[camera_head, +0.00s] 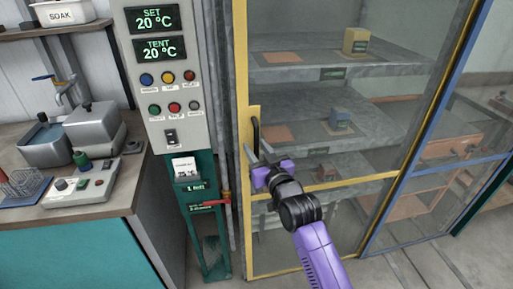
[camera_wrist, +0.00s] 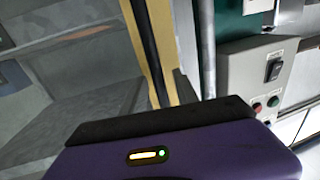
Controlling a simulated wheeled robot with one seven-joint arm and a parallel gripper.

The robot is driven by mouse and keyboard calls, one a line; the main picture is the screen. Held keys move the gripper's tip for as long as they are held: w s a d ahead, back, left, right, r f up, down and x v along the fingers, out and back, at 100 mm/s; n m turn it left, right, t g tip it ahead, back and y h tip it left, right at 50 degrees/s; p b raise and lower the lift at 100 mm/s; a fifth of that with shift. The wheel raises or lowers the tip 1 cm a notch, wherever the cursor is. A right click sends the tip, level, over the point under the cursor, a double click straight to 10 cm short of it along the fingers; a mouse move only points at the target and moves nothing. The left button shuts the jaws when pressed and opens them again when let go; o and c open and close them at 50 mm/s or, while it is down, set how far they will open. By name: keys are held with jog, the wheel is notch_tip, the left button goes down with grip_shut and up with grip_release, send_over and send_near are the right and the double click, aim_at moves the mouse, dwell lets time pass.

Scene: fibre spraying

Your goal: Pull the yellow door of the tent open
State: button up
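The tent's yellow door (camera_head: 241,70) looks shut, its frame standing upright around clear panels. A dark vertical handle (camera_head: 256,130) is on its left side; in the wrist view the handle (camera_wrist: 143,45) runs beside the yellow frame (camera_wrist: 165,60) and drops behind my purple gripper body. My gripper (camera_head: 257,153) is at the lower part of the handle, its two grey fingers apart. The handle appears to lie between or just behind the fingers; contact cannot be told. In the wrist view one finger shows and the other is hidden.
Left of the door stands a control panel (camera_head: 165,85) on a teal post (camera_head: 206,225), with a red lever (camera_head: 208,203). A workbench (camera_head: 80,205) holds equipment at far left. Inside the tent are grey shelves (camera_head: 345,95). A blue frame (camera_head: 400,170) stands right; floor (camera_head: 410,270) shows below.

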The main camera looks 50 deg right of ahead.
jog(key=shift+w, duration=0.1)
grip_shut()
dwell(1.4)
